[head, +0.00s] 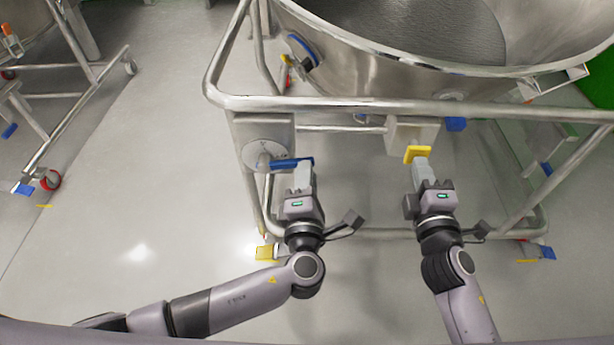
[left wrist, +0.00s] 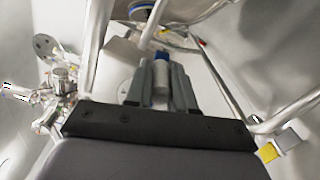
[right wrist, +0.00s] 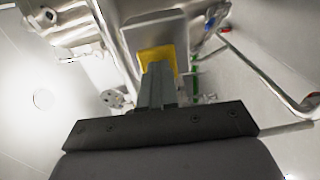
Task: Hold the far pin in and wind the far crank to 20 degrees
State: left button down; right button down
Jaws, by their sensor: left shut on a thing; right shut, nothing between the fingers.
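The crank (head: 284,164) is a blue arm on a round grey disc on the left box of the steel frame. It points to the right, close to level. My left gripper (head: 306,170) is shut on the crank's handle at its right end; the pale handle with its blue end shows between the fingers in the left wrist view (left wrist: 160,72). The yellow pin (head: 416,152) is on the right box of the frame. My right gripper (head: 421,164) is shut and empty, its tips against the yellow piece (right wrist: 158,54). Pin depth cannot be told.
A large steel bowl (head: 340,75) sits above the tubular frame (head: 350,105). The frame's rail runs just beyond both grippers, and its lower tube passes beneath the arms. Another wheeled frame (head: 75,95) stands at the left. The floor (head: 150,170) between them is clear.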

pick_arm(q)
jog(key=shift+w+a, duration=0.1)
jog(key=shift+a, duration=0.05)
pick_arm(e)
jog(key=shift+s+r, duration=0.1)
jog(key=shift+s, duration=2.65)
pick_arm(q)
jog(key=c, duration=0.8)
grip_release()
jog(key=shift+o, duration=0.2)
jog(key=shift+s, duration=0.4)
jog(key=s, duration=0.9)
jog(key=shift+s, duration=0.2)
jog(key=shift+s, duration=0.1)
pick_arm(e)
jog(key=shift+s, duration=0.1)
